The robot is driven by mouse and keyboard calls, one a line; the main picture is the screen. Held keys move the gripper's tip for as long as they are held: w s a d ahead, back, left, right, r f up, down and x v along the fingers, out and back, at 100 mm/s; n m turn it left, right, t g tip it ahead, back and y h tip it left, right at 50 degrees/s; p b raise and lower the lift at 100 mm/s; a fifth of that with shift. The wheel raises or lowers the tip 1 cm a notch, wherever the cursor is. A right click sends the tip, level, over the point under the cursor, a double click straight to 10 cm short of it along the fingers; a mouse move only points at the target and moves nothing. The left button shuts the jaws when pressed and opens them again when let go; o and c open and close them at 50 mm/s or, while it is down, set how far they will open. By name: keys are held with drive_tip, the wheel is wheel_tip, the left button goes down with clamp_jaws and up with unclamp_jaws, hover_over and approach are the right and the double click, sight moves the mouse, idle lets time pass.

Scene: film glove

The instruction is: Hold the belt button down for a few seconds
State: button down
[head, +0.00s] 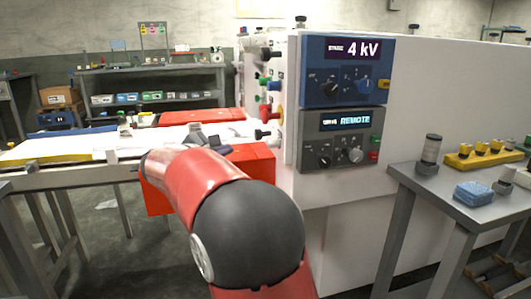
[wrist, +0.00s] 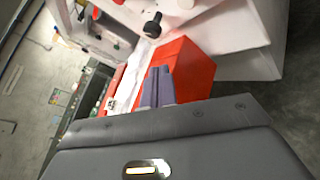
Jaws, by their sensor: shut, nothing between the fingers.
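The white machine's left end carries a column of knob-like buttons: a black one (head: 270,54), a green one (head: 264,82), a red one (head: 270,111) and a low black one (head: 263,134). No readable label shows which is the belt button. A black knob (wrist: 152,25) also stands out in the wrist view, ahead of my fingers and apart from them. My gripper (head: 207,136) is shut and empty, left of the low black button in the head view. Its closed fingers also show in the wrist view (wrist: 158,85).
A red box (wrist: 188,70) lies just beyond my fingers. A white belt table (head: 75,150) runs left from the machine. The panels (head: 346,70) read "4 kV" and "REMOTE". A grey side table (head: 450,200) with small parts stands at the right.

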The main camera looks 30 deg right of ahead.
sight(274, 144)
drive_tip(key=shift+w+a+r+n, duration=0.1)
drive_tip(key=shift+w+a+n, duration=0.1)
drive_tip(key=shift+a+n, duration=0.15)
drive_tip(key=s+d+b, duration=0.1)
drive_tip(key=s+d, duration=0.1)
drive_tip(key=d, duration=0.6)
drive_tip(key=shift+s+d+b, duration=0.2)
drive_tip(key=shift+d+b, duration=0.1)
drive_tip(key=shift+b, duration=0.05)
drive_tip(key=shift+d, duration=0.1)
idle(1.8)
drive_tip(key=shift+s+d, duration=0.1)
drive_tip(key=shift+d, duration=0.25)
